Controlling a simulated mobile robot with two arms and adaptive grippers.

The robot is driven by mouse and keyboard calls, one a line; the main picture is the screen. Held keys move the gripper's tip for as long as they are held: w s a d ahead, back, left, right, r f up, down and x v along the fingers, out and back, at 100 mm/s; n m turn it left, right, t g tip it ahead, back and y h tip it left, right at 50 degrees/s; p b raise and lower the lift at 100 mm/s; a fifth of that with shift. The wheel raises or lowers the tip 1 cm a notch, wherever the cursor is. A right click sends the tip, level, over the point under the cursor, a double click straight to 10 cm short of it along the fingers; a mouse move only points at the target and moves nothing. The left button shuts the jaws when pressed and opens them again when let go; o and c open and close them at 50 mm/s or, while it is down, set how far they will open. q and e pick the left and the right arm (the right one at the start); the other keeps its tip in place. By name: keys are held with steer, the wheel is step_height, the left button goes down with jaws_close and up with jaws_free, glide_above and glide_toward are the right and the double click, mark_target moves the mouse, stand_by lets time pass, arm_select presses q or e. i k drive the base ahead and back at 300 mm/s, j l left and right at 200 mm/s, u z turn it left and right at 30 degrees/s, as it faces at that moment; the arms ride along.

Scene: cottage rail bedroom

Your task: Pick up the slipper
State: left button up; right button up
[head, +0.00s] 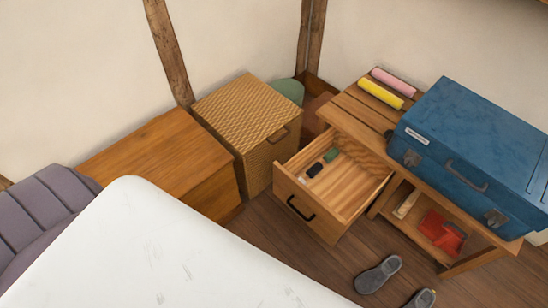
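A grey slipper (378,274) lies on the wooden floor at the lower right, in front of the wooden table. A second grey slipper (421,299) lies to its right and is cut off by the bottom edge of the picture. Neither slipper is touched by anything I can see. Neither of my grippers shows in the head view.
A drawer (325,232) of the wooden table (358,121) stands pulled open above the floor. A blue trunk (474,140) sits on the table. A white bed (150,250) fills the lower left. Bare floor (318,262) lies between bed and table.

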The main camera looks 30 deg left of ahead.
mark_target(368, 283)
steer(key=u, duration=0.45)
steer(key=k+z, duration=0.3)
steer(key=z, duration=0.2)
steer(key=k+l+z, duration=0.2)
steer(key=z, duration=0.3)
steer(key=i+l+u, duration=0.2)
steer(key=i+l, duration=0.35)
steer(key=i+l+u, duration=0.2)
steer(key=i+l, duration=0.3)
steer(key=l, duration=0.1)
